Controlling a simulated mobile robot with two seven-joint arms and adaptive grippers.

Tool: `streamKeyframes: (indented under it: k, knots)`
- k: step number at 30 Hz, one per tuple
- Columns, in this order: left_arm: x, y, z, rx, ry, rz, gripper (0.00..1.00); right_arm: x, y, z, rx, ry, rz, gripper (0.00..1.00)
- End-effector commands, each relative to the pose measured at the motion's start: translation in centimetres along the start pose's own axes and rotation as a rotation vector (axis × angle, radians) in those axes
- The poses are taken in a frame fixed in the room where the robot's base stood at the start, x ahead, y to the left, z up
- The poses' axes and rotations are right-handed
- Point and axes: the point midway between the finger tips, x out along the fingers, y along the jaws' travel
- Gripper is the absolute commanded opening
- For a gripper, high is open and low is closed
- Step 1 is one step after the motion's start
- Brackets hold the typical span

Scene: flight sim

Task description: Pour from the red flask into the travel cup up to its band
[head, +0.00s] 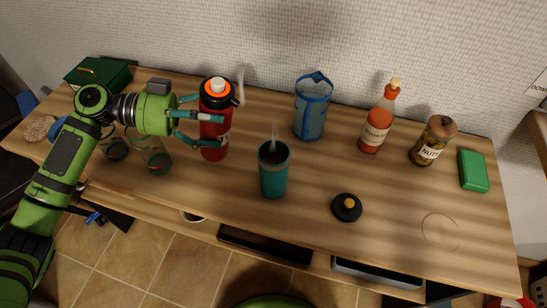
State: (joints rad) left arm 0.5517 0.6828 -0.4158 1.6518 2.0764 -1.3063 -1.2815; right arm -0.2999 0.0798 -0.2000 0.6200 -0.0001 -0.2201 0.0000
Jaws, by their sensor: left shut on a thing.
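The red flask (214,135) stands upright at the left-middle of the wooden table, with a black collar, a white top and a wisp of steam above it. My left gripper (205,116) reaches in from the left and is shut on the flask, its fingers around the upper body. The teal travel cup (274,178) stands upright to the right and nearer the front, open at the top, with dark contents inside and steam above. Its band cannot be made out clearly. The flask and cup are apart. My right gripper is not in view.
A black lid with an orange knob (347,207) lies right of the cup. Behind stand a blue pitcher (311,108), a squash bottle (377,125) and a nuts jar (433,141). A green box (473,171) is far right. Clear glasses (157,161) stand under my left arm. The front right is clear.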

Motion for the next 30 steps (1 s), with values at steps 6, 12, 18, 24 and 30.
streamKeyframes:
  k: [6,12,18,24,30]
  knots:
    - [-0.8,-0.5,-1.3,-0.064,0.132,0.0,0.24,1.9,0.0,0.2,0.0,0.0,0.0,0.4]
    - [-1.3,-0.7,-2.1,-0.103,0.205,0.0,0.24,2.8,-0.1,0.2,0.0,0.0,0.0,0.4]
    - [-1.7,-0.9,-3.5,-0.11,0.223,0.0,0.24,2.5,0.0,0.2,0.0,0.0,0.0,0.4]
    - [-2.2,-1.2,-5.8,-0.109,0.223,0.0,0.24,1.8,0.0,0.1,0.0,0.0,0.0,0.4]
    - [-2.3,-1.2,-6.3,-0.112,0.221,0.0,0.24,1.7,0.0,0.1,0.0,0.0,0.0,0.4]
